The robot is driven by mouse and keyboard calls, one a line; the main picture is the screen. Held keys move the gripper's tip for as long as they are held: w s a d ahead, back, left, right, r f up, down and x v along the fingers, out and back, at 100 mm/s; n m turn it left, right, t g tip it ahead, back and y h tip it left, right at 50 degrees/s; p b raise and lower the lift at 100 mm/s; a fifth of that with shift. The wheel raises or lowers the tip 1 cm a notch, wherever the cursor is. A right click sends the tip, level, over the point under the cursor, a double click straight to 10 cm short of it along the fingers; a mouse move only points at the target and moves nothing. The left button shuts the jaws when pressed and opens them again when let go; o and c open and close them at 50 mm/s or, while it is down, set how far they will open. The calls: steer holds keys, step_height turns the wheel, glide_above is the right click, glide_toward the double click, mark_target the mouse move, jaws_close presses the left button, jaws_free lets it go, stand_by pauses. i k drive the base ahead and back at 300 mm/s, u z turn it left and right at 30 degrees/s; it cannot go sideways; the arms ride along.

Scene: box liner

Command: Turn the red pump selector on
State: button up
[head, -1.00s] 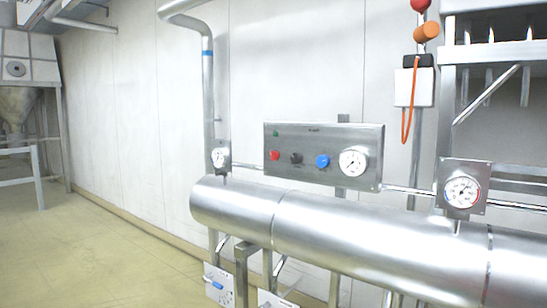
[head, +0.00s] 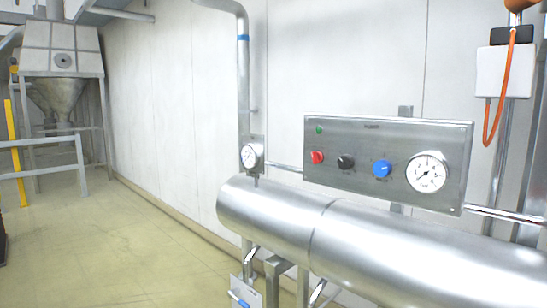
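The red pump selector (head: 317,157) is a small round red knob with a light mark on it. It is at the left end of a brushed-metal control panel (head: 390,193) in the head view. To its right are a black knob (head: 346,162), a blue knob (head: 381,168) and a white round gauge (head: 427,173). A small green indicator (head: 319,130) is above the red knob. The labels are too small to read. My gripper is not in view.
A large steel cylinder (head: 262,216) lies below and in front of the panel. A gauge (head: 251,155) stands by the vertical pipe to the left. A white box (head: 504,72) with an orange cable hangs at right. Open floor (head: 120,250) lies at left, with a hopper (head: 62,60) behind.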

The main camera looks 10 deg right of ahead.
mark_target(317, 156)
steer(key=u, duration=0.55)
steer(key=i, duration=0.9)
steer(key=u, duration=0.5)
